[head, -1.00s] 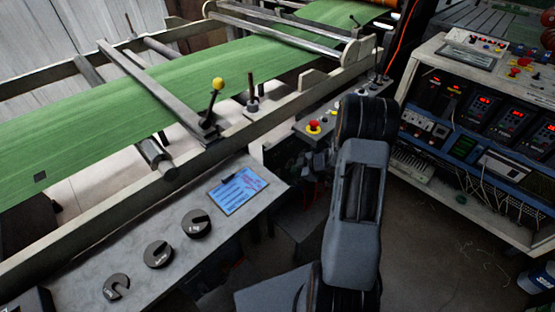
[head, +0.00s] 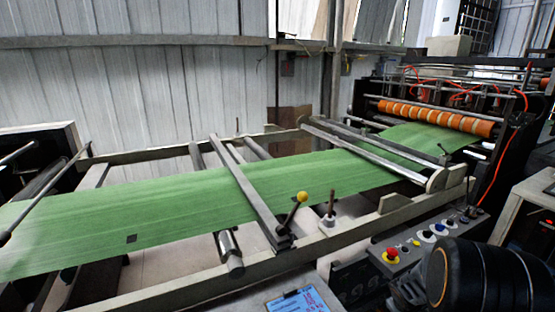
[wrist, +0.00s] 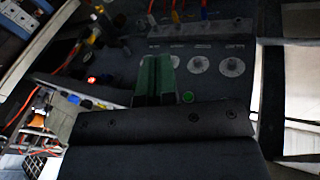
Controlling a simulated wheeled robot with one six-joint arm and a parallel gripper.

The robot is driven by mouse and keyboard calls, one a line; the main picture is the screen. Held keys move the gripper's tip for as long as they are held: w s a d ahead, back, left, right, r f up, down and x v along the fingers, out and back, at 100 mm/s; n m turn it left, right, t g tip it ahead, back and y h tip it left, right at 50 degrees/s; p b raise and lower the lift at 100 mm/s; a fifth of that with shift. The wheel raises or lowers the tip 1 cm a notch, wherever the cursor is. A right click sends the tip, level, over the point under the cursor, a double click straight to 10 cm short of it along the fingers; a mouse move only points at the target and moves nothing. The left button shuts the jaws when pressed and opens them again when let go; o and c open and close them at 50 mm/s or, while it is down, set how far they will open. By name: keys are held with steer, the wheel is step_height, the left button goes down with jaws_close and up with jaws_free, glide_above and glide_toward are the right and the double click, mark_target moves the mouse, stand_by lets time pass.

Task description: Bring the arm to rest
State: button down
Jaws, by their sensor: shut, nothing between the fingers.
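In the wrist view my gripper (wrist: 155,80) shows as two green fingers side by side, shut with nothing between them. Past the fingertips is a dark panel (wrist: 120,72) with pale round dials and a lit green button near the fingers. Whether the fingers touch the panel cannot be told. In the head view a dark, rounded part of my arm fills the lower right corner. The gripper itself is not clearly seen there.
A green web (head: 180,205) runs across the machine to orange rollers (head: 435,116). A yellow-knobbed lever (head: 302,197) stands on the near rail. A control box (head: 410,250) with a red button sits close to my arm. A blue-white card (head: 298,301) lies at the bottom.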

steer(key=s+a+r+m+y+p, duration=0.1)
steer(key=s+a+r+y+p, duration=0.1)
steer(key=s+a+r, duration=0.4)
steer(key=s+a+r+m+y+p, duration=0.1)
steer(key=s+a+r+p, duration=0.3)
steer(key=a+r, duration=1)
step_height(320, 180, up, 4)
steer(key=s, duration=0.2)
steer(key=shift+s+a+m+y, duration=0.3)
steer(key=shift+s+a+y, duration=0.05)
steer(key=shift+s+y, duration=0.05)
